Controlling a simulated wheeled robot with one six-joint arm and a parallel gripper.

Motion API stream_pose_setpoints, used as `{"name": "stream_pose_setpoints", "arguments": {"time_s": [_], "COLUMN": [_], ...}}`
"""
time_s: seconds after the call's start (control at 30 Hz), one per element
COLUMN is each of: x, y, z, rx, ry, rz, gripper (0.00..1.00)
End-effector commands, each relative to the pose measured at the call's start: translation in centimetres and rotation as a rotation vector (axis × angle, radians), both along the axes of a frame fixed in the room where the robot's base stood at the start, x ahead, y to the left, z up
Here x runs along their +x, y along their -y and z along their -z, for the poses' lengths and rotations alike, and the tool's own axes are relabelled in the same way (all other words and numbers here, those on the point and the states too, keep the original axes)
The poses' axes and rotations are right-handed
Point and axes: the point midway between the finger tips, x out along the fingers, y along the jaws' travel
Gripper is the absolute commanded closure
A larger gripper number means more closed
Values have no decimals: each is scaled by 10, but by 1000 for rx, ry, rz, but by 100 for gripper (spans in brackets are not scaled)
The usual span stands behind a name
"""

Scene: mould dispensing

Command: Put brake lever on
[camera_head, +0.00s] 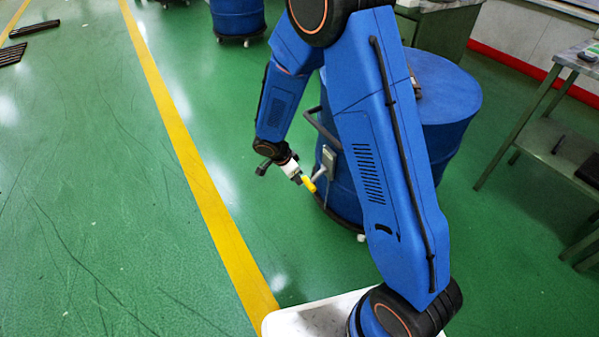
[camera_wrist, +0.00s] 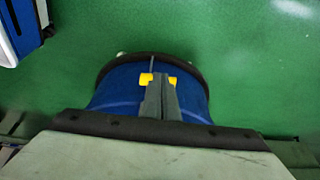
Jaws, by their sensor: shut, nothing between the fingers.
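The blue barrel (camera_head: 338,200) stands on a dark wheeled base to the right of my gripper. A small yellow piece, apparently the brake lever (camera_head: 308,184), shows low at the barrel's left side. My gripper (camera_head: 297,178) points down at it, with its tips right by the yellow piece. In the wrist view the shut grey fingers (camera_wrist: 159,80) cover the middle of the yellow piece (camera_wrist: 146,79), which shows on both sides. I cannot tell whether they touch. The fingers hold nothing. A thin grey rod runs from there toward the dark base rim (camera_wrist: 120,60).
A dark handle (camera_head: 322,128) and a grey box (camera_head: 328,162) are on the barrel's near side. Another blue barrel (camera_head: 237,18) stands behind. A metal table (camera_head: 545,135) is at the right. The green floor left of the yellow line (camera_head: 195,175) is mostly clear.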

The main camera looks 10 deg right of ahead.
Motion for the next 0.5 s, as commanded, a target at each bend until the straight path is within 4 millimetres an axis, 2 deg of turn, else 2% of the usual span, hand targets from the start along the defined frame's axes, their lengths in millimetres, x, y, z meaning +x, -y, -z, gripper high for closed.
{"name": "stream_pose_setpoints", "arguments": {"time_s": [0.2,0.5], "x": [-1,1], "y": [0,3], "z": [24,46], "rx": [-1,0], "ry": [-2,-1], "rz": [0,-1], "gripper": [100,100]}}
